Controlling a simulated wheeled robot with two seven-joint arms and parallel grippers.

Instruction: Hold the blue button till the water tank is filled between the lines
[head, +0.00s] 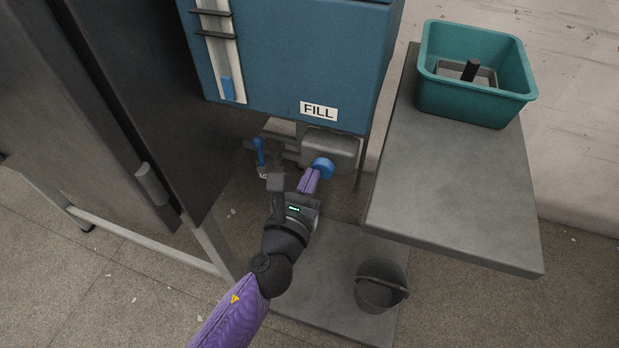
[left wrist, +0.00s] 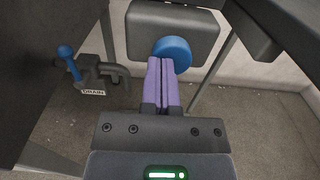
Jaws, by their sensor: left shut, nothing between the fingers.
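The blue button (head: 322,167) sits on a grey box below the blue water tank (head: 290,60) with its FILL label. My left gripper (head: 310,181) is shut and empty, with its purple fingertips at the button's face. In the left wrist view the fingertips (left wrist: 161,62) overlap the lower edge of the button (left wrist: 173,52); I cannot tell whether they press it. The tank's level gauge (head: 222,55) is a pale strip with two dark line marks near the top. Blue water (head: 228,89) shows only at its bottom, well below both marks. My right gripper is not in view.
A drain valve with a blue handle (left wrist: 66,52) is left of the button. A grey shelf (head: 450,170) bearing a teal bin (head: 475,95) stands at the right. A dark bucket (head: 380,287) sits low on the base plate. A dark cabinet (head: 110,90) is at the left.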

